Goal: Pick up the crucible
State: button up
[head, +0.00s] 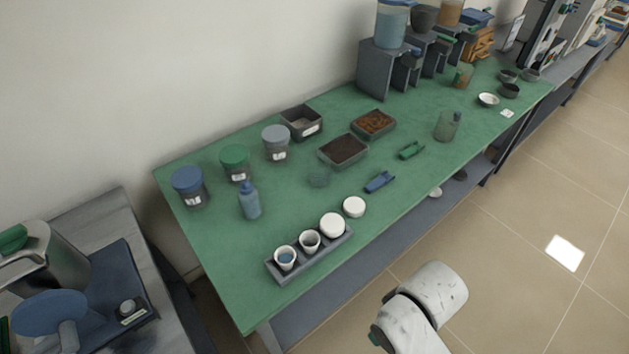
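A grey rack (306,257) stands near the front left edge of the green bench and holds a row of small white crucibles. The left crucible (286,259) has dark bluish contents, and the middle crucible (309,241) is open at the top. The right crucible (333,225) shows a plain white top, as if lidded. A round white piece like a lid (354,207) lies on the bench just beyond the rack's right end. My white arm shows at the bottom, off the bench's front edge and apart from the rack. My gripper is not in view.
Lidded jars (190,187) and a blue bottle (249,200) stand behind the rack. Soil trays (343,150), a blue scoop-like tool (379,182) and a green one (411,150) lie farther right. The bench (215,260) is bare left of the rack.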

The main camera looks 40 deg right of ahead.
aim_at(285, 256)
jog(key=j+z, duration=0.4)
jog(key=k+j+z, duration=0.1)
jog(key=j+z, duration=0.25)
jog(key=k+j+z, duration=0.15)
jog(key=j+z, duration=0.25)
jog(key=j, duration=0.1)
